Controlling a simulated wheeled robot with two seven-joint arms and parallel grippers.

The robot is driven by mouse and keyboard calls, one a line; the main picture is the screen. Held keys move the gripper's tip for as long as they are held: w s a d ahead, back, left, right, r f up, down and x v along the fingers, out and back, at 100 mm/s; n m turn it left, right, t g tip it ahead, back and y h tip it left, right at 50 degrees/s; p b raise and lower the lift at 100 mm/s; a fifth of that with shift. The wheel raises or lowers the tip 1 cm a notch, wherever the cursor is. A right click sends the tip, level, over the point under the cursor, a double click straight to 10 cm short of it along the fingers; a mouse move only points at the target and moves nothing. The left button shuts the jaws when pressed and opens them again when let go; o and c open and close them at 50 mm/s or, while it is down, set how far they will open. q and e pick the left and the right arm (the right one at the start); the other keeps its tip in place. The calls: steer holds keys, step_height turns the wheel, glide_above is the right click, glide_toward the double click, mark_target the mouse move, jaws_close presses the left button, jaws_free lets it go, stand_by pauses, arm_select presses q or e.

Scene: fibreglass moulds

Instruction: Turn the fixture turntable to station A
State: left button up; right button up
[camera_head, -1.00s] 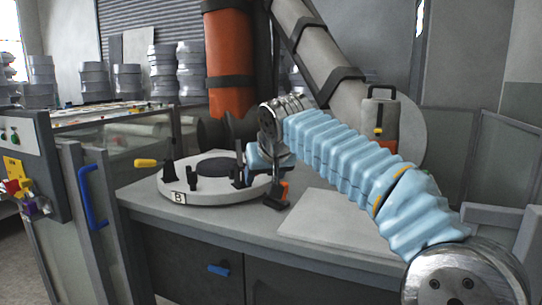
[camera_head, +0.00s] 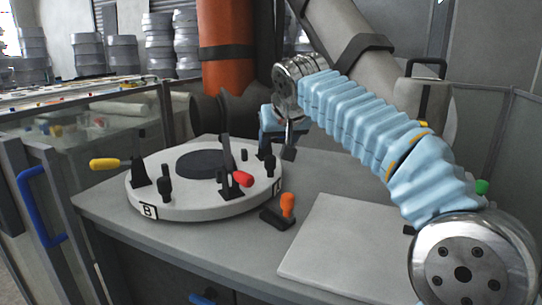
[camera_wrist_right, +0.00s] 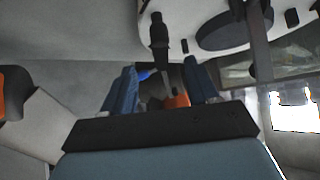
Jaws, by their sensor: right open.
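The fixture turntable (camera_head: 205,199) is a pale round disc with a dark centre on the grey bench. Label B (camera_head: 149,211) is on its front-left rim; another label (camera_head: 277,185), hard to read, is on the right rim. Black clamps stand on it, with a yellow handle (camera_head: 105,164) and a red handle (camera_head: 242,179). My right gripper (camera_head: 277,142) is at the disc's back-right edge, open and empty, its fingers pointing down; contact cannot be told. In the right wrist view my open fingers (camera_wrist_right: 163,86) show near a black clamp (camera_wrist_right: 158,38). My left gripper is out of view.
An orange-handled black latch (camera_head: 285,210) sits on the bench right of the disc. A flat pale board (camera_head: 352,245) lies at the right. An orange cylinder (camera_head: 226,45) stands behind. A glass-sided cabinet with a blue handle (camera_head: 42,205) is at left.

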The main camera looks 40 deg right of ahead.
mark_target(271, 157)
steer(key=x, duration=1.1)
steer(key=shift+w+f, duration=0.1)
jaws_close()
